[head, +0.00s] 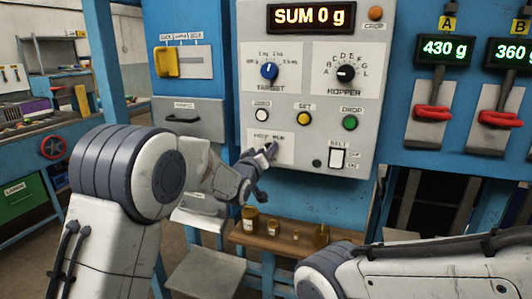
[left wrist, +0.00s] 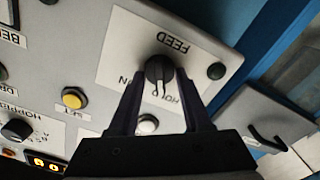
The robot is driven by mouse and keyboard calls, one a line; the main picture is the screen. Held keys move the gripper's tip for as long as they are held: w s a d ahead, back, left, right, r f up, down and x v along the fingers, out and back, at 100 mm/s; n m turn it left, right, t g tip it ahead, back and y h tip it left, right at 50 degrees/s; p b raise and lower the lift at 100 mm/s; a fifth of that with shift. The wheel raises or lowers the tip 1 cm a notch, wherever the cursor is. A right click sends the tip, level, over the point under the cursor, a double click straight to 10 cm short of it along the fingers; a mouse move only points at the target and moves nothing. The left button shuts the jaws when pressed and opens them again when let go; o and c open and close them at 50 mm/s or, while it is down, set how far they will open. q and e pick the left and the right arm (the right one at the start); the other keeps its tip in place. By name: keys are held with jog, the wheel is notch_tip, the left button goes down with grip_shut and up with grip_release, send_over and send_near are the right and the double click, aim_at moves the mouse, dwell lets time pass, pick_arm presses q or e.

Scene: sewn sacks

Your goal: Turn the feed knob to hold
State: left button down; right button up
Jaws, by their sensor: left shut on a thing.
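The feed knob (left wrist: 159,70) is a small round black knob on a white plate of the grey control panel. In the left wrist view, it sits between the two fingertips of my left gripper (left wrist: 159,80), which is shut on it. A white pointer mark on the knob points down toward the HOLD lettering (left wrist: 168,101); its exact angle is hard to judge. In the head view, my left gripper (head: 267,153) reaches the lower left of the panel and mostly hides the knob. My right arm enters at lower right, with its gripper out of view.
The grey panel (head: 376,110) also carries the target knob (head: 269,71), hopper knob (head: 346,73), several round buttons and a belt switch (head: 337,158). Small brown jars stand on a wooden shelf (head: 275,243) below. Red levers (head: 432,113) are at right.

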pick_arm(q)
jog(key=shift+c, duration=1.8)
grip_release()
jog(key=shift+s, duration=0.1)
jog(key=b+v, duration=0.3)
jog(key=v, duration=0.7)
jog(key=shift+s+r, duration=0.1)
jog(key=shift+s, duration=0.05)
